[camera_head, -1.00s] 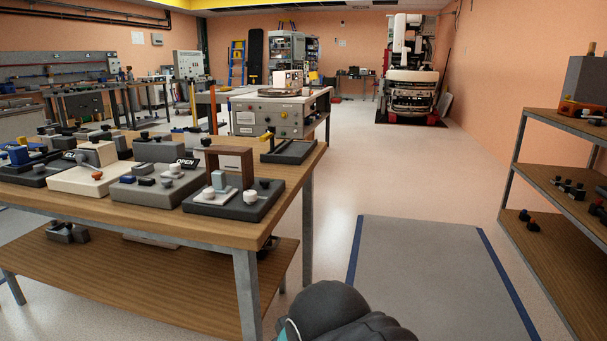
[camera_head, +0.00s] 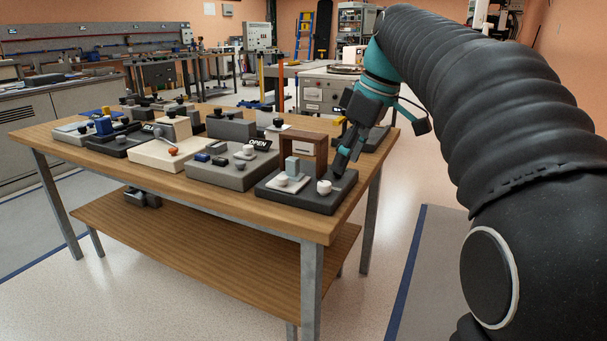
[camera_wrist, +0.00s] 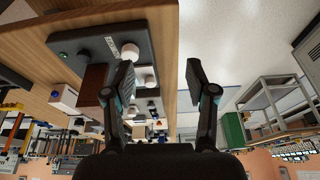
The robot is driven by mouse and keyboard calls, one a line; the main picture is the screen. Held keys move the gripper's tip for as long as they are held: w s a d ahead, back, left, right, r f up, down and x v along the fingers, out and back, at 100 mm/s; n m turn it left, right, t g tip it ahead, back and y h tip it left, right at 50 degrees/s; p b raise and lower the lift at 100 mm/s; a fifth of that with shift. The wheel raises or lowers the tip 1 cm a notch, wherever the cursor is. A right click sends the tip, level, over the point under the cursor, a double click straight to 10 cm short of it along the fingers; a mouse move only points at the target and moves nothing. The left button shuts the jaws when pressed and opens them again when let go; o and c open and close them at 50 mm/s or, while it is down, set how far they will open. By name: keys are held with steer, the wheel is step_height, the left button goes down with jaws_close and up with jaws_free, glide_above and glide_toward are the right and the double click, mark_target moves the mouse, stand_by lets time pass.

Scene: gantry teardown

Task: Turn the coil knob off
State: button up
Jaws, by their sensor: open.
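A dark base (camera_head: 300,199) stands at the right front corner of the wooden table, with a brown frame (camera_head: 318,147), a grey upright block (camera_head: 292,166) and two white knobs, one on a pale plate (camera_head: 282,180) and one at the front right (camera_head: 324,187). I cannot read which knob is the coil knob. My gripper (camera_head: 343,160) is above the right rear of this base, close to the brown frame. In the wrist view my gripper (camera_wrist: 160,82) is open and empty, with a white knob (camera_wrist: 130,51) beyond its left finger.
The floor beyond the table's right edge is clear.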

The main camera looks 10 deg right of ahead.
mark_target(324, 183)
steer(key=w+d+r+n+g+y+p, duration=0.1)
steer(key=w+d+r+n, duration=0.3)
steer(key=w+n, duration=0.3)
steer(key=shift+m, duration=0.6)
steer(key=b+x, duration=0.1)
steer(key=x, duration=0.8)
steer(key=b+x, duration=0.1)
steer(key=x, duration=0.4)
steer(key=shift+w+a+b, duration=0.15)
steer(key=shift+a+b, duration=0.2)
steer(key=shift+a, duration=0.05)
jaws_close()
